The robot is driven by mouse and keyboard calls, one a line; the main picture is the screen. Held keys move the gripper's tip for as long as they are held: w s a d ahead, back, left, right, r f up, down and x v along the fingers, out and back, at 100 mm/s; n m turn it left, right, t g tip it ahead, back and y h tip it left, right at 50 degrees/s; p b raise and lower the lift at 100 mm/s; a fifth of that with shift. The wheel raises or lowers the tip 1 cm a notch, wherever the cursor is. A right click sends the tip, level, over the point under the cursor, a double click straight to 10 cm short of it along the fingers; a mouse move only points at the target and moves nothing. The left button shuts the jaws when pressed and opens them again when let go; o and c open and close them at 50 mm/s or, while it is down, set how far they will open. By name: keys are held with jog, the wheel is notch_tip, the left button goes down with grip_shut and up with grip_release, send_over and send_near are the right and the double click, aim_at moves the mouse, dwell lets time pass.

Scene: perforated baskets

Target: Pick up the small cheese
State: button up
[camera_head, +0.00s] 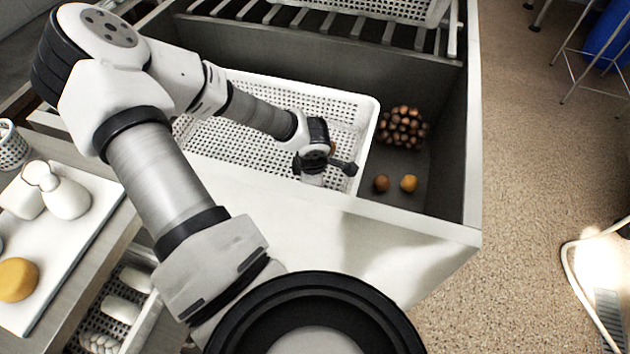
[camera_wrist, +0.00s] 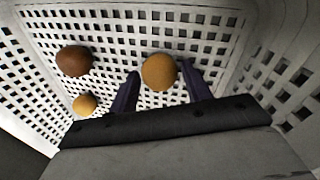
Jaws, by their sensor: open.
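In the wrist view, a small round orange-tan item (camera_wrist: 159,72), possibly the small cheese, lies on the floor of the white perforated basket (camera_wrist: 215,17). My gripper (camera_wrist: 160,80) is open, with one dark finger on each side of this item; I cannot tell whether they touch it. A brown round item (camera_wrist: 74,60) and a smaller yellow-tan round item (camera_wrist: 85,104) lie to the left in the same basket. In the head view, my gripper (camera_head: 328,166) is low inside the right end of the basket (camera_head: 362,112) and hides most of what is under it.
The basket stands in a grey bin (camera_head: 452,150). Right of it are a pile of brown round items (camera_head: 403,128), a brown ball (camera_head: 381,183) and a yellow ball (camera_head: 408,183). A white board (camera_head: 75,240) at left holds white bottle-like things and a yellow round item (camera_head: 17,280).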

jog(key=c, duration=0.8)
jog(key=shift+o, duration=0.2)
jog(key=shift+r, duration=0.15)
